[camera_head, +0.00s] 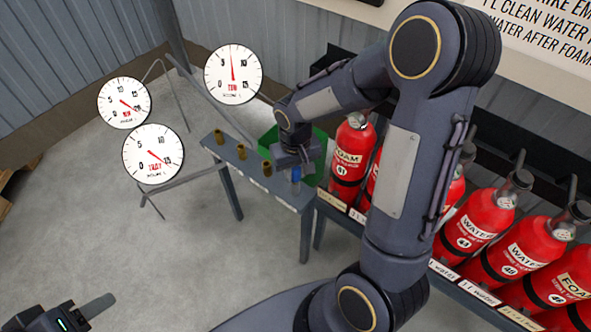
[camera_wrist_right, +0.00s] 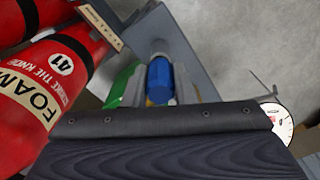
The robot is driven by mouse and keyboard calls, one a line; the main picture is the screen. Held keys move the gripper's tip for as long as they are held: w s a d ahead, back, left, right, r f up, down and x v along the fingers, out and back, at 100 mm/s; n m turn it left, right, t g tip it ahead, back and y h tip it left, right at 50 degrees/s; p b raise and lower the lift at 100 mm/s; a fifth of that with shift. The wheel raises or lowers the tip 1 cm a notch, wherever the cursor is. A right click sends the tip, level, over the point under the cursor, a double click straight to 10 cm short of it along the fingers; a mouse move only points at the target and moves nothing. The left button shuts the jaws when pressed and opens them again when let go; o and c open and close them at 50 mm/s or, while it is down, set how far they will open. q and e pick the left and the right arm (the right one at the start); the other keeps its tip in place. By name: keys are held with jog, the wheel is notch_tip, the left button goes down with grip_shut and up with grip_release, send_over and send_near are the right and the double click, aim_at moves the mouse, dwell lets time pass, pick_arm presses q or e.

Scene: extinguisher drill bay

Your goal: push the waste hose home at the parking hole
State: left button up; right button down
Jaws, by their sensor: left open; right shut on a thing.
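My right gripper (camera_head: 291,163) is over the near right end of the narrow grey bench (camera_head: 222,150). It is shut on a blue plug-like piece (camera_head: 296,175), which I take to be the waste hose's end. The same blue piece shows between the fingers in the right wrist view (camera_wrist_right: 160,80). It stands about upright at the bench top. The parking hole is hidden under it or the gripper, so I cannot tell how deep it sits. My left gripper (camera_head: 88,311) is open and empty at the lower left, over the floor, partly out of frame.
Several brass fittings, one of them a brass fitting (camera_head: 241,152), stand along the bench. A green bin (camera_head: 320,150) is behind it. Red extinguishers (camera_head: 475,222) fill a rack at right. Three round gauges (camera_head: 153,154) stand at left. The floor in front is clear.

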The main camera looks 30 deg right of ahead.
jog(key=shift+f+b, duration=0.5)
jog(key=shift+f, duration=0.15)
jog(key=c, duration=1.1)
grip_release()
jog(key=shift+r, duration=0.1)
notch_tip(320, 180, up, 7)
jog(key=shift+p, duration=1)
jog(key=shift+r, duration=0.35)
